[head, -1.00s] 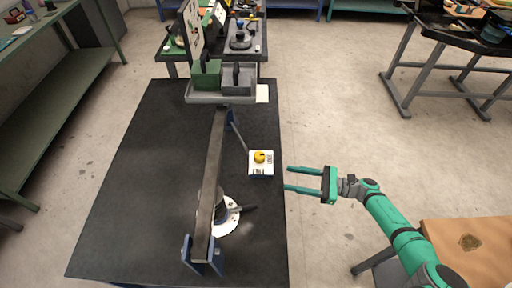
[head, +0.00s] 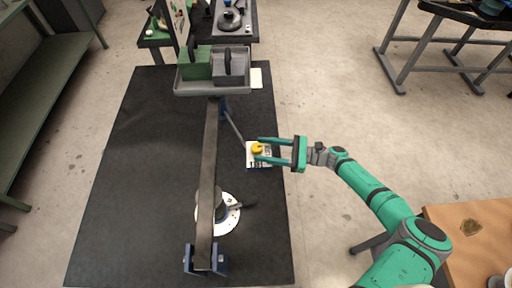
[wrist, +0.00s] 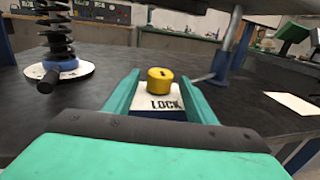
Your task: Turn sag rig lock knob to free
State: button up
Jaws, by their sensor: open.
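The yellow lock knob (head: 258,148) sits on top of a small white-topped box (head: 259,163) near the right edge of the dark table. In the wrist view the knob (wrist: 160,78) has a small dark mark, and the word LOCK shows on the plate (wrist: 165,103) in front of it. My gripper (head: 258,149) is open, its two green fingers reaching in from the right, one on each side of the knob in the wrist view. I cannot tell whether either finger touches it.
A long grey beam (head: 208,180) runs along the table left of the knob. A spring (wrist: 57,35) on a round white base (head: 230,222) stands by it. A tray (head: 212,88) with green and grey blocks is at the far end. A thin strut (head: 234,126) ends near the box.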

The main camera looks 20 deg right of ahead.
aim_at(259, 153)
jog(key=shift+x, duration=1.65)
jog(key=c, duration=1)
jog(key=shift+c, duration=0.2)
jog(key=shift+m+t, duration=0.3)
jog(key=shift+t, duration=0.1)
jog(key=m+t+h, duration=0.2)
jog(key=t, duration=0.1)
jog(key=shift+r+m+h, duration=0.1)
jog(key=shift+m+h, duration=0.2)
jog(key=m+t+h, duration=0.3)
jog(key=t+h, duration=0.1)
jog(key=shift+m+h, duration=0.3)
jog(key=shift+d+m+t+h, duration=0.1)
jog(key=shift+m+t+h, duration=0.4)
jog(key=shift+m+h, duration=1.15)
jog(key=shift+d+m+t+h, duration=0.1)
jog(key=shift+m+t+h, duration=0.65)
jog(key=shift+h, duration=1.5)
jog(key=shift+m+g, duration=0.25)
jog(key=shift+m, duration=0.05)
